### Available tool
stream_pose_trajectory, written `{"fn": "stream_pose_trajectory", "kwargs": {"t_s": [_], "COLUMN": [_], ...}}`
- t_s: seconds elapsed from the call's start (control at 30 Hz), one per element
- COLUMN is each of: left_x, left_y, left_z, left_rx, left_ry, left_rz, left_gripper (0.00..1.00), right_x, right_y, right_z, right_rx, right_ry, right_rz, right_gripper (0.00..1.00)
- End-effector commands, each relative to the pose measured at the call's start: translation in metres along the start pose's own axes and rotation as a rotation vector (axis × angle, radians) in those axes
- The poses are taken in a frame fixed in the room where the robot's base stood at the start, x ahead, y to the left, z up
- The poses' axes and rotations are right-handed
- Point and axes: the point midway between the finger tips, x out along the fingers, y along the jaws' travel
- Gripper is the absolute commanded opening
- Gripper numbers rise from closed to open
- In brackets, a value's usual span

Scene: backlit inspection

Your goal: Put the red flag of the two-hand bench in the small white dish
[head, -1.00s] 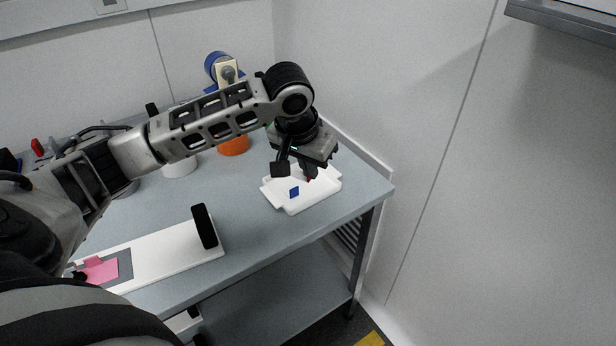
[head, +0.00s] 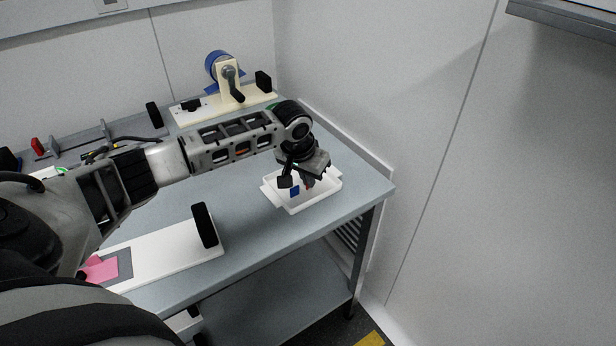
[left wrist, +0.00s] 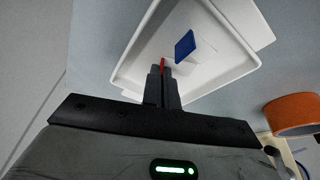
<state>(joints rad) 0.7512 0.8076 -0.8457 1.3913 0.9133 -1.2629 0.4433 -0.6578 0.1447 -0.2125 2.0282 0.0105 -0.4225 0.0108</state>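The small white dish (head: 322,197) stands near the right end of the grey bench and also fills the upper middle of the left wrist view (left wrist: 215,75). A blue flag (head: 294,191) is in it, clear in the left wrist view (left wrist: 185,46). My left gripper (head: 309,184) reaches down over the dish, its fingertips low at the dish. In the left wrist view its fingers (left wrist: 163,74) are close together on a thin red flag (left wrist: 163,64), of which only a narrow strip shows. Whether the flag touches the dish floor is unclear. My right gripper is not in view.
A white board with a black upright block (head: 204,226) and a pink piece (head: 103,269) lies at the front left. A cream stand with a blue roll (head: 217,66) is at the back. An orange round thing (left wrist: 292,114) shows at right. A wall borders the right.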

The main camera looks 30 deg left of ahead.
Motion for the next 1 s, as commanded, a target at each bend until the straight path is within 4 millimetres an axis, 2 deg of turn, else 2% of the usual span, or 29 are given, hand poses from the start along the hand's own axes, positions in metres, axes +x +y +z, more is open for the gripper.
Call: {"fn": "stream_pose_trajectory", "kwargs": {"t_s": [0.2,0.3,0.63,0.77,1.0], "left_x": [0.002,0.002,-0.001,-0.017,-0.068], "left_y": [0.000,0.000,0.000,-0.001,0.000], "left_z": [0.001,0.001,-0.001,-0.001,-0.001], "left_rx": [0.000,0.000,-0.001,0.000,0.001], "left_ry": [-0.001,0.000,0.002,0.002,0.004], "left_rz": [0.001,0.001,0.000,0.000,0.000], "left_gripper": [0.00,0.23,0.23,0.23,0.23], "right_x": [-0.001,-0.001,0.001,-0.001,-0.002], "right_y": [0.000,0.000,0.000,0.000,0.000], "right_z": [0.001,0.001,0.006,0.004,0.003], "right_rx": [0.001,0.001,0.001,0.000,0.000], "right_ry": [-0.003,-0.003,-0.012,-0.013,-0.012], "right_rz": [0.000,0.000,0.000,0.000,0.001], "right_gripper": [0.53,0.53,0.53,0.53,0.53]}}
